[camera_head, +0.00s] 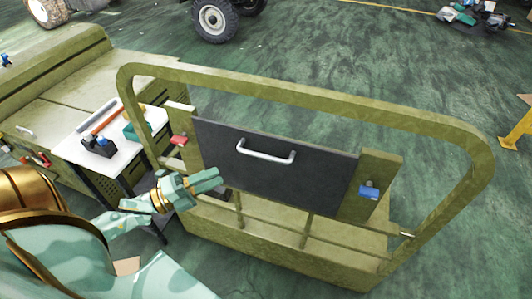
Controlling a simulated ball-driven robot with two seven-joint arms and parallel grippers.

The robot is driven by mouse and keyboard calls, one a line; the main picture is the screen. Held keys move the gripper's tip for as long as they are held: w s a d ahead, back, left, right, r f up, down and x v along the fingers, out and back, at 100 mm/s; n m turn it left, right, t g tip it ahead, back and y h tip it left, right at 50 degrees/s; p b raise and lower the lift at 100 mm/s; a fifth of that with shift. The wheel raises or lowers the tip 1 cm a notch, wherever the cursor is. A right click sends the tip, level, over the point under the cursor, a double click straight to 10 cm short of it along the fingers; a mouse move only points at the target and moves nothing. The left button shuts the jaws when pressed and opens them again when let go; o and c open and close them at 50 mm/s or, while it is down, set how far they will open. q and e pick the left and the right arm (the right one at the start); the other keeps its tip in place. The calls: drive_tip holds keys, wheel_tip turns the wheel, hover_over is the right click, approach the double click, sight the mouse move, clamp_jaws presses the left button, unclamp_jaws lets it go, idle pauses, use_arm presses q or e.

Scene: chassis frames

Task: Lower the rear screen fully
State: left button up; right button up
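The rear screen is a dark grey panel (270,172) held between two olive posts inside a looped olive tube frame (300,92). A silver bar handle (266,152) runs across its upper part. The panel stands above the frame's lower rail, with an open gap and thin uprights below it. My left gripper (219,178) is in front of the panel's left end, left of and below the handle and apart from it. Its fingers point right and look close together, but I cannot tell if they are shut. My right gripper is out of view.
A red catch (179,140) sits on the left post and a blue one (369,191) on the right post. A white-topped table (105,150) with tools stands at the left, by an olive chassis body (50,70).

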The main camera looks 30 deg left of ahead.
sight(263, 156)
use_arm(q)
drive_tip(key=x, duration=1.4)
drive_tip(key=shift+w+d, duration=0.15)
drive_tip(key=shift+w, duration=0.2)
drive_tip(key=shift+f, duration=0.1)
clamp_jaws()
